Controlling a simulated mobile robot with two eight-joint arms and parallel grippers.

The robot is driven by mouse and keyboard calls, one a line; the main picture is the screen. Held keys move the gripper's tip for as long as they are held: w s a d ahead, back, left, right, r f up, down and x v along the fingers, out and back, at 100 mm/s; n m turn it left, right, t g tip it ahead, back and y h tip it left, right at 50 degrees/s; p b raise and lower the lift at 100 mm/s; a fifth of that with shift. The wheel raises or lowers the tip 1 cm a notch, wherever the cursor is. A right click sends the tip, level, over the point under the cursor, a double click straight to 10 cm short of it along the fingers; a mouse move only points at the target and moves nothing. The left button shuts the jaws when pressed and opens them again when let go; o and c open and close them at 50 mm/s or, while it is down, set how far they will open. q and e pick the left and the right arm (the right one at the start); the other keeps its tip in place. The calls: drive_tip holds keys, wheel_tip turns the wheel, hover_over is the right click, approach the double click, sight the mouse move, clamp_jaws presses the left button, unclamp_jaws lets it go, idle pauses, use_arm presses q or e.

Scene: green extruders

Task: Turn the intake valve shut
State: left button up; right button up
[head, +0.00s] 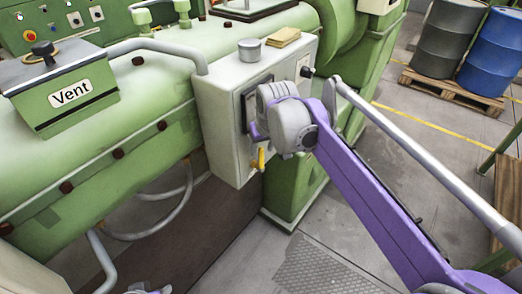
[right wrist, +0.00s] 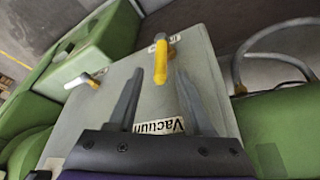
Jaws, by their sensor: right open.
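A grey control box (head: 224,108) is fixed to the side of the green extruder. A yellow valve lever (head: 261,158) is low on it; the right wrist view shows a yellow lever (right wrist: 160,62) straight ahead, its end between my right fingertips. My right gripper (right wrist: 161,74) is open, with one finger either side of the nearer lever; contact is not clear. In the head view my right wrist hides its fingers.
The box has a "Vacuum" label (right wrist: 158,127). On its top are a grey cup (head: 249,50) and yellowish pads (head: 284,37). A "Vent" box (head: 70,95) stands on the extruder (head: 135,165). A grey hose (head: 165,225) hangs below. Drums (head: 449,42) stand back right.

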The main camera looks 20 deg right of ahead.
drive_tip(key=shift+x, duration=1.1)
clamp_jaws()
idle(0.7)
